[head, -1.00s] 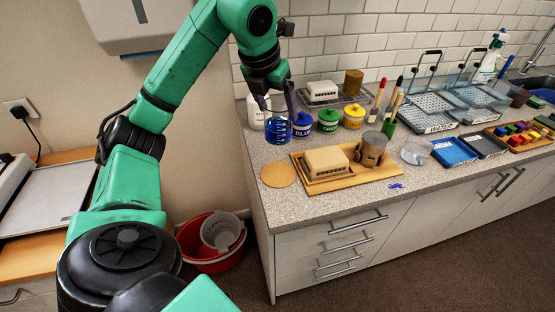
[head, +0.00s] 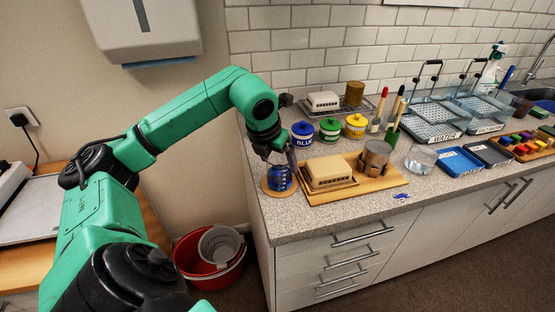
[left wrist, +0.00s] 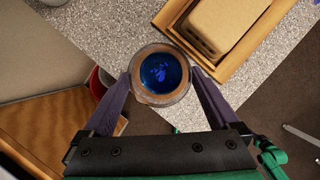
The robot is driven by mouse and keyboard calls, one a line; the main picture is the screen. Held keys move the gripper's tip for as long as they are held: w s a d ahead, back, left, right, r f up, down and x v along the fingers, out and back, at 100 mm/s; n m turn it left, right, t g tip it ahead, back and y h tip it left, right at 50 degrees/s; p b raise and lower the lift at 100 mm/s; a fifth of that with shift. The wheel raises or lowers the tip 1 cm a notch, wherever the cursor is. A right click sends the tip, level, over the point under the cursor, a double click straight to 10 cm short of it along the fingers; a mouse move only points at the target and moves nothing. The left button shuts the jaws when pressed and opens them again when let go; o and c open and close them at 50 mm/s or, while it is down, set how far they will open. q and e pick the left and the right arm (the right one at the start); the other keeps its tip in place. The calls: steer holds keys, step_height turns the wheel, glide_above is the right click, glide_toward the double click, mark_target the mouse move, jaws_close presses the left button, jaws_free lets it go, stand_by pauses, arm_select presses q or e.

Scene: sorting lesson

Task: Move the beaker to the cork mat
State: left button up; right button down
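The beaker (head: 281,180) is clear glass with blue liquid in it. It is upright over the round tan cork mat (head: 266,188), at the left end of the counter. I cannot tell whether its base touches the mat. My left gripper (head: 281,164) comes down from above, with its fingers on both sides of the beaker. In the left wrist view the beaker (left wrist: 160,74) sits between the two purple-grey fingertips, which close against its sides. My right gripper is not in view.
A wooden tray (head: 318,197) with a beige block stands just right of the mat. Blue (head: 303,136), green (head: 330,129) and yellow (head: 355,126) lidded jars stand behind. The counter's left edge is close to the mat. A red bucket (head: 190,267) is on the floor below.

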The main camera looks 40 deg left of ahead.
arm_select(q)
steer(key=shift+r, duration=0.2)
steer(key=shift+s+r, duration=0.1)
steer(key=shift+r, duration=0.2)
steer(key=p+v, duration=0.1)
steer(key=v, duration=1)
steer(key=shift+p, duration=0.4)
